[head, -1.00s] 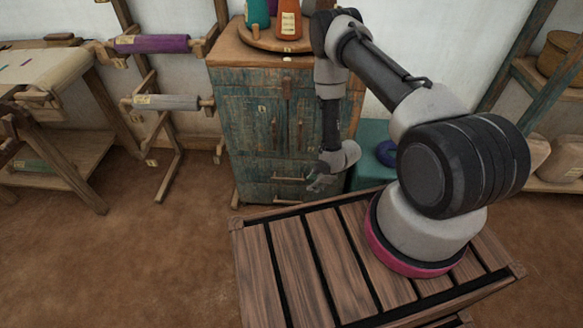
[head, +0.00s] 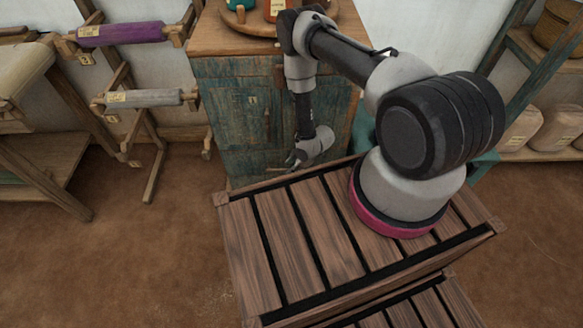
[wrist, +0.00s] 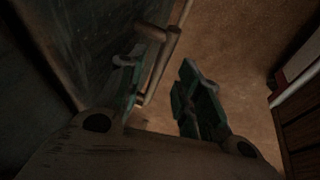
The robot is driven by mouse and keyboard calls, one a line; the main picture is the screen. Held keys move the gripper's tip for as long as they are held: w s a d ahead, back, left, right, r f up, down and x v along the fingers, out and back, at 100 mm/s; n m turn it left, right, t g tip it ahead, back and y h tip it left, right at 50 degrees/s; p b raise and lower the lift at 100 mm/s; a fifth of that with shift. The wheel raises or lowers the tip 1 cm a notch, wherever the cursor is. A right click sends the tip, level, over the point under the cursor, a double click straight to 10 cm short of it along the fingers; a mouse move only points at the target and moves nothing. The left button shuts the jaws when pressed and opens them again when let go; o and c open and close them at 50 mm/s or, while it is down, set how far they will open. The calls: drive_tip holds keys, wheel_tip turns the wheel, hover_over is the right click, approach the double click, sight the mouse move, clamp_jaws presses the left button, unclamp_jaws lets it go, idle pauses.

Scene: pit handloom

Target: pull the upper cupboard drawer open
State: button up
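The worn teal cupboard (head: 235,110) stands in the middle of the head view, with a wooden top and doors above its drawers. The drawer front appears shut in the head view, its pale bar handle (head: 276,150) partly hidden by my arm. My gripper (head: 292,164) is low in front of the drawers. In the wrist view my gripper (wrist: 160,90) is open, its two green fingers well apart. A pale handle bar (wrist: 160,68) lies between them, closer to the left finger. I cannot tell whether they touch. The dark cupboard front (wrist: 85,45) is on the left.
A round wooden tray (head: 262,24) with bottles stands on the cupboard top. A wooden stand with purple (head: 120,33) and grey (head: 145,98) rolls is at left. Shelves with sacks (head: 550,128) are at right. Brown floor (head: 150,250) is open at front left.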

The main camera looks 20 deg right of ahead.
drive_tip(key=shift+x, duration=1)
clamp_jaws()
drive_tip(key=shift+s, duration=0.15)
